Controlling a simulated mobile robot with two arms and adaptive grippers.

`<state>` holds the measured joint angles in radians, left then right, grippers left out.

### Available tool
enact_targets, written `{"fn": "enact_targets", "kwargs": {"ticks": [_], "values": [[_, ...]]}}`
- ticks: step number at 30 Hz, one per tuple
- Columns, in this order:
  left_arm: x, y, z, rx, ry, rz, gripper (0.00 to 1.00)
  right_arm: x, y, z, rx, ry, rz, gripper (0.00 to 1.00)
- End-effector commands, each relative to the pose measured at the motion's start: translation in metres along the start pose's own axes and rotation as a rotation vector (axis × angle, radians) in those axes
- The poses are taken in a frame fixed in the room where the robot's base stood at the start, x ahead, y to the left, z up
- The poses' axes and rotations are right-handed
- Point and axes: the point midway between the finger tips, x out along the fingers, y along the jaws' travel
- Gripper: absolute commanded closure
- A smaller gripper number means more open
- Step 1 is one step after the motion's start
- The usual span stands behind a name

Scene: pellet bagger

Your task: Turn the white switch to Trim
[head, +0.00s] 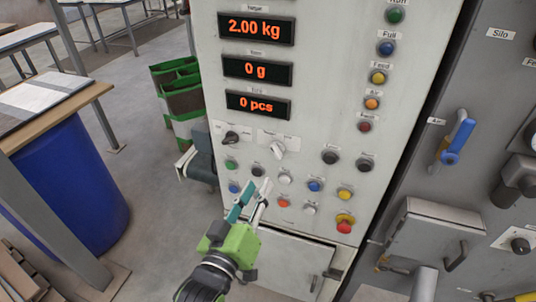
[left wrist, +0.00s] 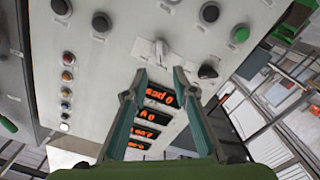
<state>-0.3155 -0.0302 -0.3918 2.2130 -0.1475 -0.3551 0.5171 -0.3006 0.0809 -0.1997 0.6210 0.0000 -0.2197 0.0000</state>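The white switch (head: 277,150) is a rotary knob on the pale control panel, below the red displays and to the right of a black rotary switch (head: 231,137). Its label is too small to read. My left gripper (head: 259,185) is in front of the panel, a little below the white switch in the head view. Its two teal fingers are apart with nothing between them. In the left wrist view the white switch (left wrist: 161,50) lies just beyond the open fingertips (left wrist: 161,73), roughly centred between them. No contact is visible. My right gripper is not in view.
Several coloured push buttons sit below the switches, including a red one (head: 345,224) on a yellow base. A blue handle (head: 457,142) sticks out from the grey machine at right. A blue barrel (head: 72,190) stands at left, with green-and-white crates (head: 179,95) behind.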

Motion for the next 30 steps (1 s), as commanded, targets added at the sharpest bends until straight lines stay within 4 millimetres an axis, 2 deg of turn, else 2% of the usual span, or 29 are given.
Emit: {"fn": "enact_targets", "kwargs": {"ticks": [9,15,21,30], "values": [[0.070,0.002,-0.004,0.001,0.002,0.000,0.74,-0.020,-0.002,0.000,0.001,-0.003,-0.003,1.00],[0.101,0.001,-0.002,0.000,0.000,0.000,0.74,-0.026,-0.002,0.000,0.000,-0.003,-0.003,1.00],[0.115,0.000,-0.001,0.001,0.000,0.000,0.74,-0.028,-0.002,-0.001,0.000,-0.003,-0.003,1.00],[0.117,0.000,0.000,0.001,-0.001,-0.001,0.74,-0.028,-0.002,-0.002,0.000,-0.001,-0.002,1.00]]}}
